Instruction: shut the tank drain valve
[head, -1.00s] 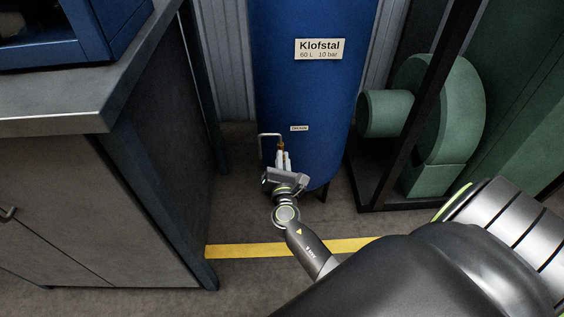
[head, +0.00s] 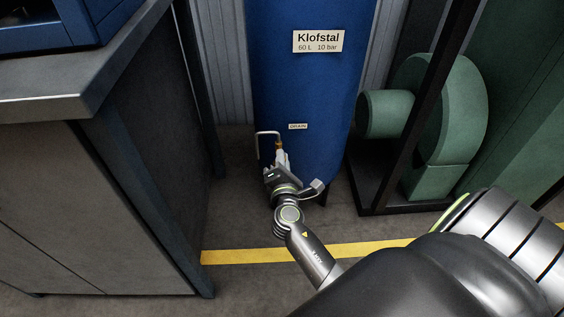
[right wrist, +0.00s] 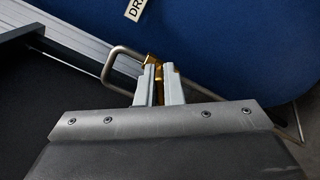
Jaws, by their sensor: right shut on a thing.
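The blue tank (head: 300,85) stands upright against the back wall with a small DRAIN label (head: 298,126) low on its front. Below the label is the brass drain valve (head: 279,145), with a bent metal pipe (head: 267,133) at its left. My right gripper (head: 281,157) reaches up to the valve from the front. In the right wrist view, the two pale fingers (right wrist: 158,84) are shut on the brass valve (right wrist: 152,61), and brass shows between and behind them. The fingers hide most of the gripped part, so its angle is unclear. My left gripper is out of view.
A grey workbench (head: 75,92) with a cabinet below stands close on the left. At the right, a black frame (head: 385,200) holds a green blower-like machine (head: 445,115). A yellow floor line (head: 250,256) crosses in front of the tank. The floor between bench and frame is clear.

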